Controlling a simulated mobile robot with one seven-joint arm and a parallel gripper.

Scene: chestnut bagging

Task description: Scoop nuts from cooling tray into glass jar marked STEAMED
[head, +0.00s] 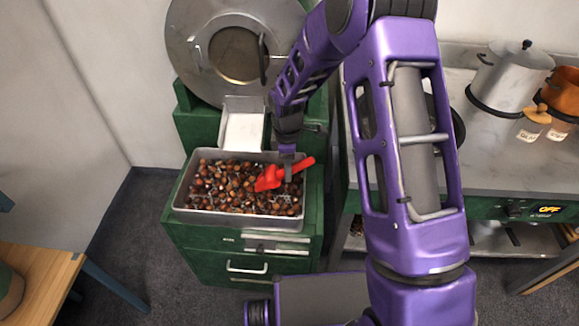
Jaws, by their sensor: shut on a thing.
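The metal cooling tray (240,222) is full of brown nuts (215,187) and sits on a green cabinet. My gripper (290,170) is over the right half of the tray, shut on a red scoop (268,180). The scoop is tilted, its head low at the nuts and its handle pointing up right. I cannot tell whether nuts are in it. Two small labelled jars (530,127) stand on the counter at the right. Their labels are too small to read surely, so I cannot tell which is marked STEAMED.
A large round metal lid or drum (195,40) stands behind the tray, with a white chute (243,132) in front. A steel pot (505,80) and a copper pot (565,90) are on the grey counter (490,165). A wooden table (40,270) is at lower left.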

